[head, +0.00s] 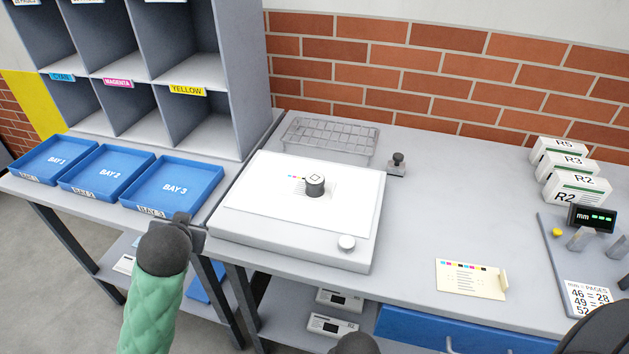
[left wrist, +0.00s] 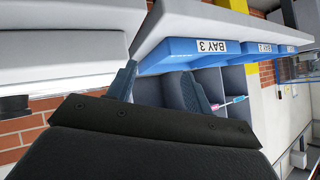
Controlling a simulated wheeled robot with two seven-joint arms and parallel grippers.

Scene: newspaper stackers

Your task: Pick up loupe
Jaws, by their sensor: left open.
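The loupe, a short dark grey cylinder with a pale top (head: 315,185), stands upright on the white top of a light box (head: 255,205), over a small printed sheet. My left gripper (head: 188,228) is at the bench edge, left of the light box and in front of the blue trays. It is apart from the loupe.
Blue trays, including BAY 3 (head: 172,186), lie left. A card (head: 470,280) lies right; bench between is clear.

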